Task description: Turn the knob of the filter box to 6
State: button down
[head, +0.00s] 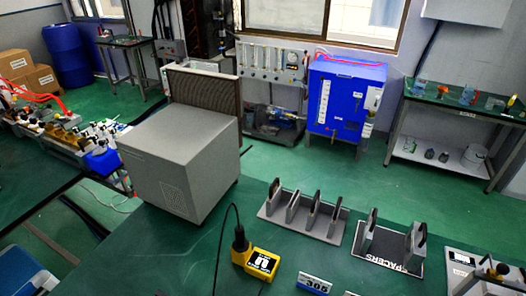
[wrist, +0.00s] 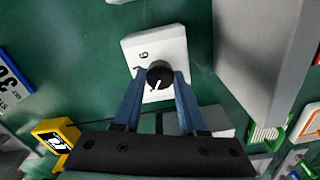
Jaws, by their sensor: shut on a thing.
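The filter box (wrist: 158,45) is a white block on the green surface in the wrist view. Its round black knob (wrist: 160,73) has a white pointer line that slants toward the lower left of the picture. A black digit on the box face, a 6 or a 9, is up and left of the knob, with another mark partly hidden beside the left finger. My gripper (wrist: 161,76) has its two blue fingers shut on the knob, one at each side. I cannot make out the filter box or my gripper in the head view.
A yellow device (head: 257,262) with a black cable stands near a blue-and-white sign (head: 314,284). A large grey box (head: 182,160) is at the left of the table. A grey rack (head: 302,225) and a spacers stand (head: 385,262) are to the right.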

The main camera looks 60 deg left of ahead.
jog(key=m+p, duration=0.3)
jog(key=m, duration=0.2)
jog(key=shift+r, duration=0.15)
jog(key=m+p, duration=0.2)
jog(key=m, duration=0.4)
jog(key=shift+m, duration=0.3)
jog(key=m+p, duration=0.1)
jog(key=m, duration=1)
jog(key=shift+m, duration=0.4)
jog(key=shift+c, duration=2.3)
grip_release()
notch_tip(320, 180, up, 13)
